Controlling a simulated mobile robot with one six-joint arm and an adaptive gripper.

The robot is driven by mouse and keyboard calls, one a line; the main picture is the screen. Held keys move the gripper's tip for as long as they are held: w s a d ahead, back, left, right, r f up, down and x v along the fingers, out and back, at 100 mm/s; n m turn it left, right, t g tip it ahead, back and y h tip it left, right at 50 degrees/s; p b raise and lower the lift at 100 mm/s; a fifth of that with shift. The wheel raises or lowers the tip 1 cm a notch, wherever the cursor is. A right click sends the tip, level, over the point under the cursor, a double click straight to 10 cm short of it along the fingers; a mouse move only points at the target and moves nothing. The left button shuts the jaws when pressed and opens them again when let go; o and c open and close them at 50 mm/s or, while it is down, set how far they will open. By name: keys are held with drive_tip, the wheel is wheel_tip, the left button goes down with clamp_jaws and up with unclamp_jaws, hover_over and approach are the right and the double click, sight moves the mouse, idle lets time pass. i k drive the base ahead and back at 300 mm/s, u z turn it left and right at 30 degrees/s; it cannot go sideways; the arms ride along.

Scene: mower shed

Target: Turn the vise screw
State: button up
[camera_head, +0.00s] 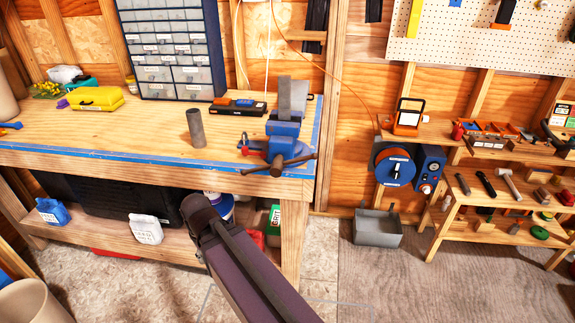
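The blue vise (284,128) is mounted at the right front corner of the wooden workbench (150,125). An upright grey metal piece (292,98) stands at its jaws. I cannot tell how tightly it is held. The vise screw's end (277,166) faces me below the bench top's front edge. Its dark handle bar (300,160) passes across it nearly level, with the right end slightly higher. A dark section of my arm rises from the bottom middle and ends in front of the lower shelf, below and left of the vise. My gripper's fingers are not visible.
A grey tube (195,128) stands on the bench left of the vise. A small red item (254,151) sits close to the vise's left side. A drawer cabinet (172,50) stands behind. A reel (394,168) and tool shelf (480,140) are at right. Floor right of the bench is mostly open.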

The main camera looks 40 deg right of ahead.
sight(276, 171)
drive_tip(key=z, duration=0.45)
drive_tip(key=k, duration=1.5)
drive_tip(key=u, duration=0.55)
drive_tip(key=i, duration=1)
